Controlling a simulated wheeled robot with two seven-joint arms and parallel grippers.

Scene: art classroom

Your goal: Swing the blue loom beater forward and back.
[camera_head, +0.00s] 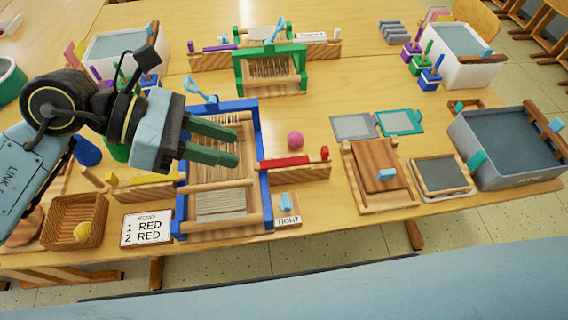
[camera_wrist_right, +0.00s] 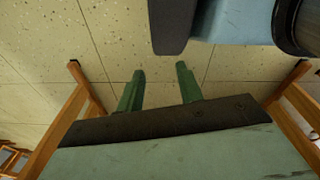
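The blue loom (camera_head: 263,185) stands on the table in front of me, with pale warp threads (camera_head: 222,203) and wooden rollers. A blue crossbar (camera_head: 236,105), seemingly part of the beater, spans its far end, with a light-blue handle (camera_head: 198,88) at its left. My left gripper (camera_head: 238,148) reaches in from the left over the loom. Its green fingers are apart with nothing seen between them, and they hide part of the loom's left side. Contact with the loom cannot be told. My right gripper (camera_wrist_right: 160,71) is open and empty above the floor in the right wrist view.
A red shuttle (camera_head: 284,162) and pink ball (camera_head: 295,139) lie right of the loom. A "TIGHT" block (camera_head: 288,220), row card (camera_head: 146,230) and wicker basket (camera_head: 62,212) stand near the front edge. A green loom (camera_head: 302,70) stands behind. Wooden frames (camera_head: 375,178) and a grey tub (camera_head: 512,184) occupy the right.

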